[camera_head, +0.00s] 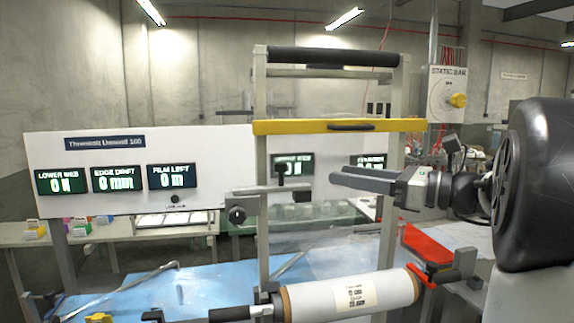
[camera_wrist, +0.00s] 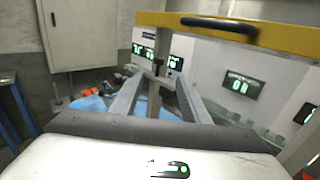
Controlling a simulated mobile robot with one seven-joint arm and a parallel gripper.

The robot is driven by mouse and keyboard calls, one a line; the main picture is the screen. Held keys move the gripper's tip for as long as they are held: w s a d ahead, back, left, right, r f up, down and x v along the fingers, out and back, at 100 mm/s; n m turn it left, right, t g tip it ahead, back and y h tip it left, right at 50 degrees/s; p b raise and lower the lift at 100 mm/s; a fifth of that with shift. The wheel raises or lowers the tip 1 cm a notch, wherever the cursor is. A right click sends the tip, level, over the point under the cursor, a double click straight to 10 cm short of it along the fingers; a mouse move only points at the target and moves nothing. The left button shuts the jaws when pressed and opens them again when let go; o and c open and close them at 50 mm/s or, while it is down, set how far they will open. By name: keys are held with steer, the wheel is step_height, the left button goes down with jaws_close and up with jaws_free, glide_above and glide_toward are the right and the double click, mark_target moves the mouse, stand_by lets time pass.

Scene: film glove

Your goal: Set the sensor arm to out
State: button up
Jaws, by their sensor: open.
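What looks like the sensor arm (camera_head: 262,190) is a short grey bar across the left upright of the machine frame, with a black upright knob on it. A round black knob sits just below its left end. My gripper (camera_head: 334,177) is open and empty, pointing left, to the right of that bar and apart from it in the head view. In the wrist view my gripper (camera_wrist: 163,78) has its two fingers spread, with a grey upright piece and dark knob showing between them. I cannot read any in or out marking on the arm.
A yellow bar (camera_head: 340,126) with a black handle crosses the frame above my gripper. A white film roll (camera_head: 345,296) lies below. A white panel with displays (camera_head: 125,165) stands left. A STATIC BAR box (camera_head: 447,95) with a yellow knob is at the right.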

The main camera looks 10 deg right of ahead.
mark_target(286, 167)
steer(key=x, duration=1.6)
steer(key=shift+w+a+f+p, duration=0.1)
steer(key=shift+w+a+p, duration=0.15)
steer(key=shift+a+p, duration=0.15)
jaws_close()
